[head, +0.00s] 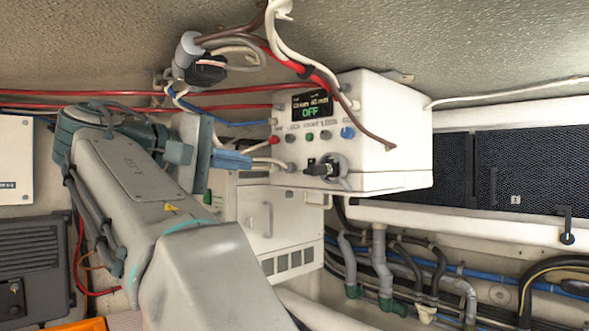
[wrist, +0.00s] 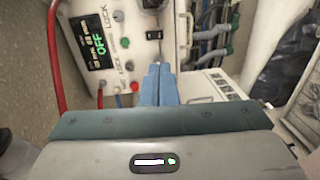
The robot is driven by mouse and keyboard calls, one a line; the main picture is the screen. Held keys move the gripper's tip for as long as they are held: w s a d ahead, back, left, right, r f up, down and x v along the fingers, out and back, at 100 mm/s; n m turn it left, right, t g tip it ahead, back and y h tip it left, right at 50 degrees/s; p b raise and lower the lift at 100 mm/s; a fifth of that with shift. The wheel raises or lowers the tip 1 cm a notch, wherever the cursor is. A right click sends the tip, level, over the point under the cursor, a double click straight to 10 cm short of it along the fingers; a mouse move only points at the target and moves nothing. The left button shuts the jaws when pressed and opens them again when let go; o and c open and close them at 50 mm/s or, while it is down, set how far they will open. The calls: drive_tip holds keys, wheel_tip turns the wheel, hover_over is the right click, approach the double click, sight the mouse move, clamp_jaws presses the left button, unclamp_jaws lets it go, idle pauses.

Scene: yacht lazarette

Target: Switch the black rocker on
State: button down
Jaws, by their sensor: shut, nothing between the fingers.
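The black rocker (wrist: 154,35) sits on the white control box (head: 385,130), below its row of buttons in the head view. In the head view the rocker (head: 311,168) is small and dark, beside a dark knob with a grey ring. I cannot tell which way it is tipped. The box's display (head: 312,104) reads OFF in green; it also shows in the wrist view (wrist: 97,45). My gripper (head: 250,161) has blue fingers, shut and empty. In the wrist view the fingertips (wrist: 158,68) are just short of the rocker in the picture, apparently apart from it.
A bundle of white, red and brown cables (head: 325,75) hangs across the box's upper front. A black connector (head: 207,70) hangs above my wrist. Buttons, including a red one (wrist: 135,87), lie close to my fingers. A white cabinet (head: 285,225) stands below.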

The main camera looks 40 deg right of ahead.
drive_tip(key=d+p, duration=0.1)
drive_tip(key=d, duration=0.3)
drive_tip(key=d+f, duration=0.1)
drive_tip(key=d, duration=0.4)
drive_tip(key=w+d+p, duration=0.1)
drive_tip(key=d, duration=0.4)
drive_tip(key=shift+w+f+p, duration=0.1)
drive_tip(key=shift+f+p, duration=0.2)
drive_tip(key=shift+f, duration=0.1)
